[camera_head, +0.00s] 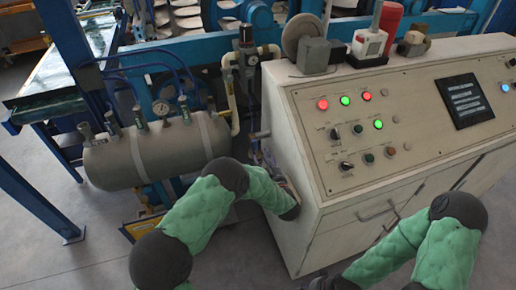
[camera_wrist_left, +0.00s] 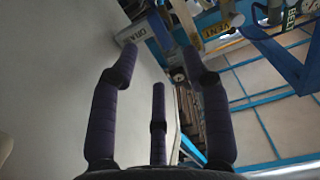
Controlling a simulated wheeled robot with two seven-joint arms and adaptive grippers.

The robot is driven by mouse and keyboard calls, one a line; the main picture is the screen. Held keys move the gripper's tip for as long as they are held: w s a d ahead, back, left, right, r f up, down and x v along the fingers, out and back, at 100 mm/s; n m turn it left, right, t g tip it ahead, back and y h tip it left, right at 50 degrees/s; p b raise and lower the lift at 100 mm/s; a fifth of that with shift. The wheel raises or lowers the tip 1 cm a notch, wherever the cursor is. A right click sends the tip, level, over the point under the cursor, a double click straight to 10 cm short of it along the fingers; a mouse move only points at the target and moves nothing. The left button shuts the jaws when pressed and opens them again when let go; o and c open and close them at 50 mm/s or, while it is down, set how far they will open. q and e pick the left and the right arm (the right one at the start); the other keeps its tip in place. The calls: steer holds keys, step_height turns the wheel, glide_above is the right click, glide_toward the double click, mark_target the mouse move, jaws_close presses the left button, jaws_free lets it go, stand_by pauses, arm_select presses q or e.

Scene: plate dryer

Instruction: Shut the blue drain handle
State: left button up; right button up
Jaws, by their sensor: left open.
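In the left wrist view, my left gripper (camera_wrist_left: 160,62) has its three dark fingers spread, with nothing between them. Beyond the fingertips is a pale tag (camera_wrist_left: 132,29) whose dark lettering seems to read DRAIN. It is apart from the fingers. I cannot clearly make out the shape or angle of the blue drain handle beside it. In the head view, my left arm reaches to the left side of the control console, and the gripper there is mostly hidden behind the arm.
A yellow tag marked VENT (camera_wrist_left: 211,24) and a BELT label (camera_wrist_left: 297,10) are near the drain tag. The cream console (camera_head: 300,180) stands right of my left arm. A grey tank (camera_head: 160,152) with gauges and blue pipes stands to the left.

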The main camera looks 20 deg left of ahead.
mark_target(257, 145)
arm_select(q)
steer(key=b+x, duration=0.1)
steer(key=x, duration=0.4)
steer(key=shift+w+a+f+b, duration=0.15)
steer(key=shift+w+a+b, duration=0.05)
steer(key=shift+w+b, duration=0.15)
steer(key=shift+w+a, duration=0.4)
steer(key=shift+w, duration=0.2)
jaws_close()
